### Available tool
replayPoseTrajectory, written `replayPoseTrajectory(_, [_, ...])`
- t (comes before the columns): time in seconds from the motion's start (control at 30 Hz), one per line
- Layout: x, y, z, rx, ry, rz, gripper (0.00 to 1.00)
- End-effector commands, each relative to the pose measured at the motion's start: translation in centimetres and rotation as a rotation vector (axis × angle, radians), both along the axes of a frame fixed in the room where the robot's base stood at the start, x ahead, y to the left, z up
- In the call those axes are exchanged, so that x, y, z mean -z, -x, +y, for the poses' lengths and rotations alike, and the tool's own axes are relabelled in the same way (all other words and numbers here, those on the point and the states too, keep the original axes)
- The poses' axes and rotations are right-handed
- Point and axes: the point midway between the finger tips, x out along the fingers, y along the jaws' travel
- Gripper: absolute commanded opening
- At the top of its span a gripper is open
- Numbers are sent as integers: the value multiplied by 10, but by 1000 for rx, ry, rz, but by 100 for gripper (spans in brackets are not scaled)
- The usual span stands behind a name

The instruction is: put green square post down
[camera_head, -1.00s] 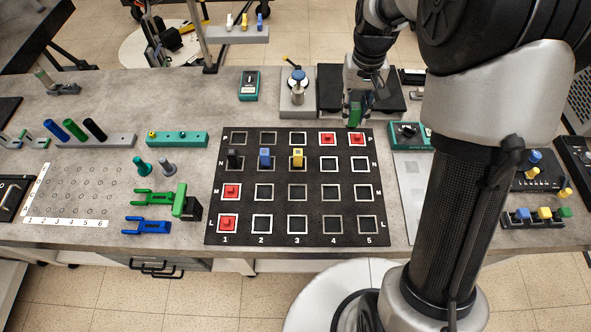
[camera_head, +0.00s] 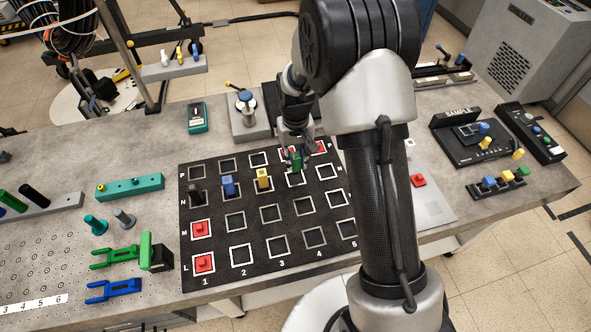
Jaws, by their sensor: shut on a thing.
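The green square post (camera_head: 295,163) is upright in my gripper (camera_head: 296,155), which is shut on it. The post stands at or just above the row N, column 4 square of the black grid board (camera_head: 222,282); I cannot tell whether its foot touches. In the same row, to its left, stand a black post (camera_head: 195,191), a blue post (camera_head: 228,184) and a yellow post (camera_head: 262,178). My gripper and the post hide part of the red piece in row P, column 4.
Red pieces sit at the board's left, in M1 (camera_head: 201,229) and L1 (camera_head: 204,264), and at the top right (camera_head: 319,147). A valve-like fixture (camera_head: 246,106) stands behind the board. My arm hides the board's right edge. The lower middle squares are empty.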

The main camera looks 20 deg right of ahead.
Motion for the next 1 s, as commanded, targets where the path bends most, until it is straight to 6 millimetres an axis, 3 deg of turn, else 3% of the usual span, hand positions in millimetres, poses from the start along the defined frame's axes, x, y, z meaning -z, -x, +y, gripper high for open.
replayPoseTrajectory(0.37, [44,0,0,0,0,1,0])
replayPoseTrajectory(0.77, [49,0,0,0,0,-2,0])
replayPoseTrajectory(0.8, [48,0,0,0,0,-2,26])
replayPoseTrajectory(1.0, [47,0,0,0,0,-1,39])
